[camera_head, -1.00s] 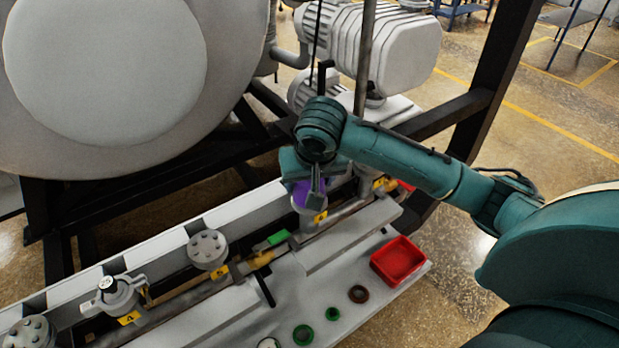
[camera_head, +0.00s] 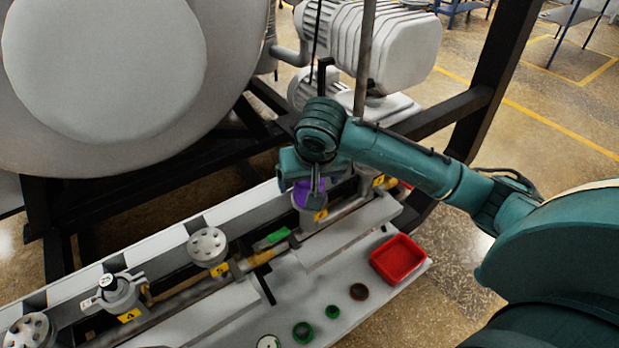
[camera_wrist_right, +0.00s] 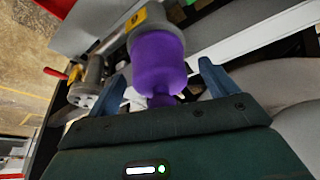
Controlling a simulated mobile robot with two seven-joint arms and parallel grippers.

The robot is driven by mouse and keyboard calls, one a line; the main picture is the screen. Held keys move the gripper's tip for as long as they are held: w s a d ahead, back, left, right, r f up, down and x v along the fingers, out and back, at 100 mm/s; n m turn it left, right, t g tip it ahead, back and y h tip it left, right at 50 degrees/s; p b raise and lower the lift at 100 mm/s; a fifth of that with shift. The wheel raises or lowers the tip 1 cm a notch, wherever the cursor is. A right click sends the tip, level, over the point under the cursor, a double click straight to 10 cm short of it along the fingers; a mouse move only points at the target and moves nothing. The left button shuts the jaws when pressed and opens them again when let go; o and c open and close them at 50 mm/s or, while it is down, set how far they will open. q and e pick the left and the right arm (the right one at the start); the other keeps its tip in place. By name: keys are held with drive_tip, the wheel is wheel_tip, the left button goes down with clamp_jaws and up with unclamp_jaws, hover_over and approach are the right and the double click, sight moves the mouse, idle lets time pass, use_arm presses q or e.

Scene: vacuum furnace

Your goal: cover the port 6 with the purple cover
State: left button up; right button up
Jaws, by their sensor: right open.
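The purple cover (camera_head: 301,188) sits over the top of port 6 (camera_head: 308,219), which has a yellow number label. In the right wrist view the purple cover (camera_wrist_right: 158,62) is up against the grey port (camera_wrist_right: 152,30), in line with it. My right gripper (camera_head: 314,188) is just above the cover in the head view. In the wrist view its blue fingers stand apart on either side of the cover's narrow knob, with gaps at both sides; the right gripper (camera_wrist_right: 160,84) is open. The left gripper is not in view.
Port 5 (camera_head: 208,246) and port 4 (camera_head: 120,292) stand along the rail to the left. A red tray (camera_head: 397,260) and green rings (camera_head: 303,331) lie on the front ledge. A black frame post (camera_head: 500,70) and pump (camera_head: 385,45) stand behind the arm.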

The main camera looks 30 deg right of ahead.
drive_tip(key=v, duration=1.3)
idle(0.4)
